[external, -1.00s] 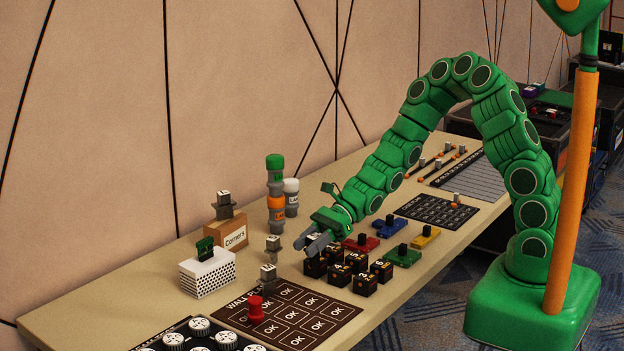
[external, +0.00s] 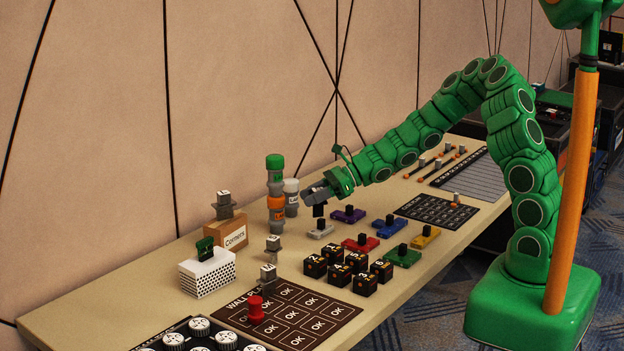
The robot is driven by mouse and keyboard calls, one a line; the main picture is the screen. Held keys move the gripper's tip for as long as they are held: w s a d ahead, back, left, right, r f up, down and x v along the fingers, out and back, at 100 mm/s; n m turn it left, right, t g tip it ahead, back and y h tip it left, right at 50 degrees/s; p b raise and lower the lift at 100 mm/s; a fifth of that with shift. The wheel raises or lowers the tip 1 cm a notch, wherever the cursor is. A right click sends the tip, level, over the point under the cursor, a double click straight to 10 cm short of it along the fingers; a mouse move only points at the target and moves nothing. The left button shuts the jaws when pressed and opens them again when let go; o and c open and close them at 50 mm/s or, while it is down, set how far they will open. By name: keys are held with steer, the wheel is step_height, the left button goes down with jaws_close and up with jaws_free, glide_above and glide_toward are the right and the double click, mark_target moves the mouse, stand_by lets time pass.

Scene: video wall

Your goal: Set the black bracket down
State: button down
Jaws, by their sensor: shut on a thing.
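My gripper (external: 316,194) is shut on a small dark piece, seemingly the black bracket (external: 318,210), which shows just below the fingers. The fingers hide its upper part. My gripper is over the middle of the table, just right of the stacked cylinders. In the picture, the held piece appears directly above a grey bracket (external: 320,231); I cannot tell the exact gap. A purple bracket (external: 348,215) sits to its right. Red (external: 360,243), blue (external: 390,228), green (external: 403,256) and yellow (external: 426,238) brackets lie nearer the front edge.
A green-topped cylinder stack (external: 275,185) and a grey cylinder (external: 291,200) stand close left of my gripper. Several numbered black cubes (external: 356,262) stand in front. A box labelled Corners (external: 234,238) is further left. Some bare tabletop shows between the brackets.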

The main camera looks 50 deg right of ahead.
steer(key=w+d+r+m+t+h, duration=0.1)
steer(key=w+d+m+t+h, duration=0.15)
steer(key=d, duration=1.15)
steer(key=w+d+m+t+h, duration=0.2)
steer(key=d+m+h, duration=0.15)
steer(key=d, duration=0.95)
steer(key=shift+y, duration=0.4)
steer(key=shift+w+d+f, duration=0.7)
steer(key=shift+w+f, duration=1.45)
steer(key=shift+w+d+f, duration=0.7)
steer(key=shift+w+f, duration=1.45)
steer(key=shift+w+d+f, duration=0.7)
steer(key=shift+w+f, duration=1.45)
steer(key=shift+f, duration=0.15)
steer(key=c, duration=0.7)
jaws_free()
steer(key=shift+c, duration=0.2)
